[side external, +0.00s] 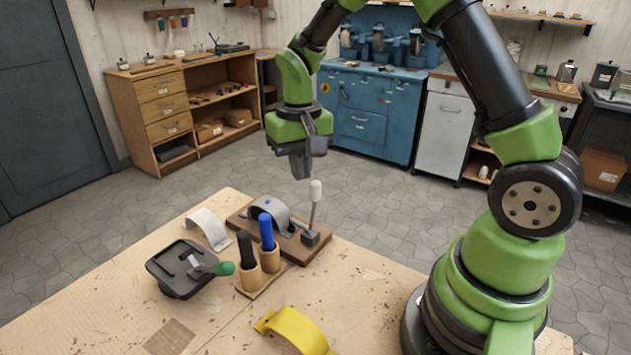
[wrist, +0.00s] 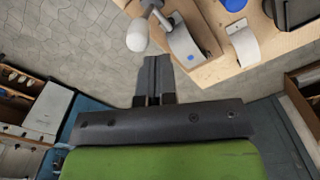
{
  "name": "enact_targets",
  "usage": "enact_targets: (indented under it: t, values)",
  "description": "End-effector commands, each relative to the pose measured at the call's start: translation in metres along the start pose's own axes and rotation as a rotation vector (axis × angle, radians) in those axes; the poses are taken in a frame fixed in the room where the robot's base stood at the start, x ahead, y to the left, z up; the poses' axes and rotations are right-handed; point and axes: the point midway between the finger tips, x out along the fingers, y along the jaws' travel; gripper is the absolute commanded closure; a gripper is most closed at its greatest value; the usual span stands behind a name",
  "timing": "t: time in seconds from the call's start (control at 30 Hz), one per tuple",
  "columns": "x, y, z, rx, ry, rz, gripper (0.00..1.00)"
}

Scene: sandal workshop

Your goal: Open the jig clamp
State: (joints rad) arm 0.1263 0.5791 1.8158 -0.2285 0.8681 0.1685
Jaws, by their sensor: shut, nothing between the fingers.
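The jig (side external: 300,250) is a brown wooden board near the table's back edge. A grey arched strap (side external: 270,212) lies on it, also in the wrist view (wrist: 183,43) with a blue dot. The clamp lever stands nearly upright at the board's right end, topped by a white knob (side external: 316,190). In the wrist view the knob (wrist: 137,36) is just beyond and slightly left of my fingertips. My gripper (side external: 301,172) is shut and empty, pointing down, above and slightly left of the knob in the side view. It appears apart from the knob; the wrist view shows its fingers together (wrist: 155,62).
A wooden holder (side external: 262,282) with a black and a blue marker stands in front of the jig. A black tray (side external: 172,283) with a green-handled tool, a white strap (side external: 208,228) and a yellow strap (side external: 297,330) lie around.

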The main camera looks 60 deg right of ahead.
Motion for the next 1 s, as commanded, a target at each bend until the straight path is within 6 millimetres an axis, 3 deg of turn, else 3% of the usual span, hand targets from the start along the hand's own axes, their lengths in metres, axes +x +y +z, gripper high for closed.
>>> enact_targets:
  t: [0.6,1.0]
  values:
    - [0.040,0.001,0.002,-0.002,-0.007,0.004,1.00]
    - [0.041,0.001,0.001,0.001,-0.003,0.001,1.00]
